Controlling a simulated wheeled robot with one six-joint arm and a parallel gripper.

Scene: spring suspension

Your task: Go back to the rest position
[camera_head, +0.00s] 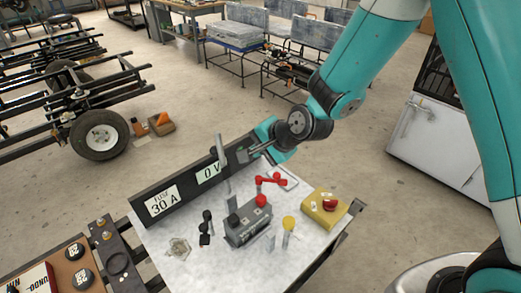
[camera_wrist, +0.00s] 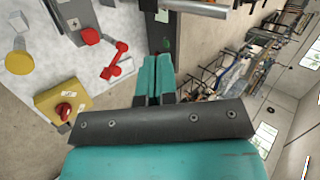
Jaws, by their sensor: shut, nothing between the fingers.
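My gripper (camera_head: 245,156) is in the air above the back edge of a white-topped workbench (camera_head: 185,262), close to a dark upright panel (camera_head: 147,200) with "30 A" and "0 V" labels. In the wrist view its two teal fingers (camera_wrist: 159,78) lie together with nothing between them. My teal arm reaches in from the upper right of the head view.
The bench carries a grey box (camera_head: 245,230) with red and black caps, a red jointed piece (camera_head: 270,181), a yellow box with a red knob (camera_head: 325,208) and a yellow-capped post (camera_head: 289,224). A wheeled frame (camera_head: 100,135) stands left. Open floor lies behind.

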